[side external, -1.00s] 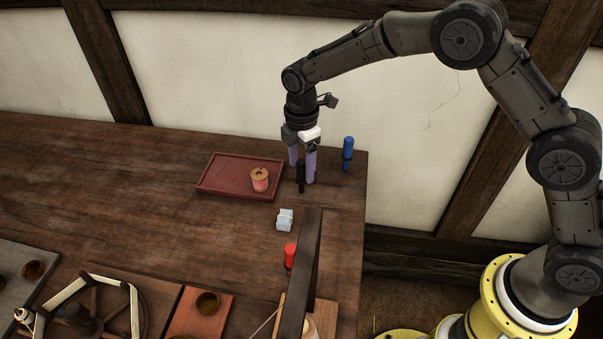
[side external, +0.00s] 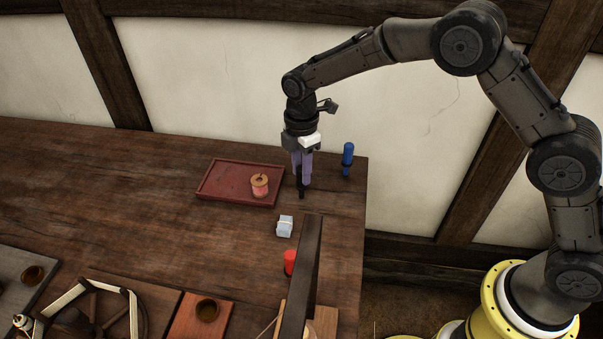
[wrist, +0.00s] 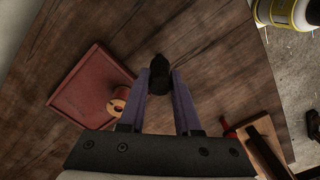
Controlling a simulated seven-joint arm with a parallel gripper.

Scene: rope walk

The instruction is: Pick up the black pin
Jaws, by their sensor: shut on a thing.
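The black pin (side external: 301,188) stands upright on the wooden table, between the red tray and the blue pin. My gripper (side external: 301,178) is above it with its purple fingers shut on its upper part. In the wrist view the black pin (wrist: 159,74) shows between the two fingertips (wrist: 160,85). The fingers hide part of the pin in the side view. I cannot tell whether its foot touches the table.
A red tray (side external: 215,193) holding a pink spool (side external: 260,187) lies just left of the pin. A blue pin (side external: 347,158) stands to the right. A pale block (side external: 285,227), a red pin (side external: 290,262) and a dark upright beam (side external: 303,278) are in front. The table (side external: 130,190) is clear further left.

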